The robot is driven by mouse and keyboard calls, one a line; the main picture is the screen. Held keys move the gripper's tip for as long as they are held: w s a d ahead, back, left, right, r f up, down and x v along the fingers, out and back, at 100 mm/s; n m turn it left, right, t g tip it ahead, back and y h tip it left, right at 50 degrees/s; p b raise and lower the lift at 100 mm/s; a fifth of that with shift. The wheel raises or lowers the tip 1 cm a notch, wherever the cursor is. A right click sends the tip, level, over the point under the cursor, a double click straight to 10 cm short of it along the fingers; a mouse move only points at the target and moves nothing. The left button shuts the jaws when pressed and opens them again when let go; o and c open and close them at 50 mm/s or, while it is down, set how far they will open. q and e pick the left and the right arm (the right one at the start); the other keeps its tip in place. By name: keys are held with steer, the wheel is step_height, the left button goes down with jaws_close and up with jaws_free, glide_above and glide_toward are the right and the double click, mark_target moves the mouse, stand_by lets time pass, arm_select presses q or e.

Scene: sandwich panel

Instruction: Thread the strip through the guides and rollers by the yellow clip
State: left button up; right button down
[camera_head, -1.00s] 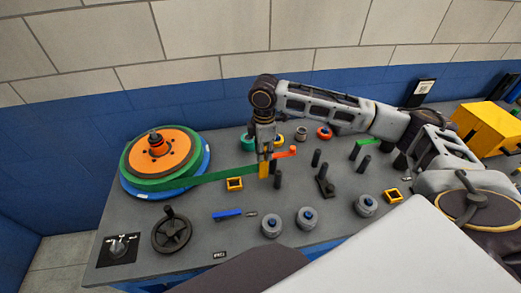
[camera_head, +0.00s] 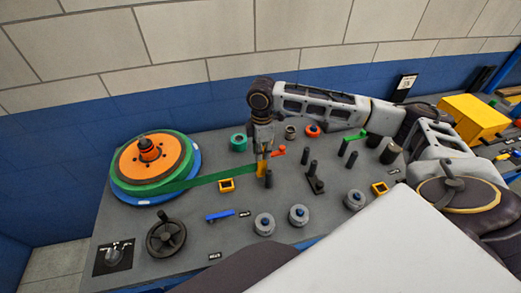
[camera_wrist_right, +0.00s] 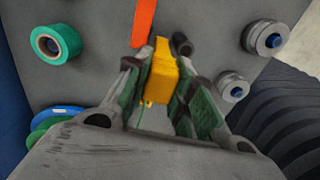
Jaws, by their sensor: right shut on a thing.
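The green strip (camera_head: 210,177) runs from the spool (camera_head: 150,160) at the left, orange on top over a blue disc, to the yellow clip (camera_head: 261,168). My right gripper (camera_head: 262,158) points down and is shut on the yellow clip. The clip also shows between the fingers in the right wrist view (camera_wrist_right: 161,80). In the head view the clip is beside a dark post (camera_head: 269,178) and left of a red-orange lever (camera_head: 278,153). Grey rollers (camera_head: 298,214) with blue centres stand at the front. My left gripper is not in view.
A green roller (camera_head: 239,142) and an orange-red roller (camera_head: 312,131) stand at the back. Dark posts (camera_head: 312,169), a green lever (camera_head: 353,140) and a yellow square frame (camera_head: 380,188) lie to the right. A handwheel (camera_head: 166,236) and blue lever (camera_head: 220,215) are at front left.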

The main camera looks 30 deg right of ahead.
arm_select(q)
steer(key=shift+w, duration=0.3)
arm_select(e)
steer(key=shift+d, duration=0.1)
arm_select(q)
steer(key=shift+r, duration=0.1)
arm_select(e)
steer(key=shift+d, duration=0.1)
steer(key=shift+s+d+p, duration=0.2)
steer(key=shift+d+p, duration=0.15)
steer(key=shift+d, duration=0.05)
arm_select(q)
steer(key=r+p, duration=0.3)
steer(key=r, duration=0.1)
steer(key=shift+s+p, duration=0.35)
arm_select(e)
steer(key=s+d, duration=0.2)
steer(key=d, duration=0.5)
steer(key=shift+d, duration=0.25)
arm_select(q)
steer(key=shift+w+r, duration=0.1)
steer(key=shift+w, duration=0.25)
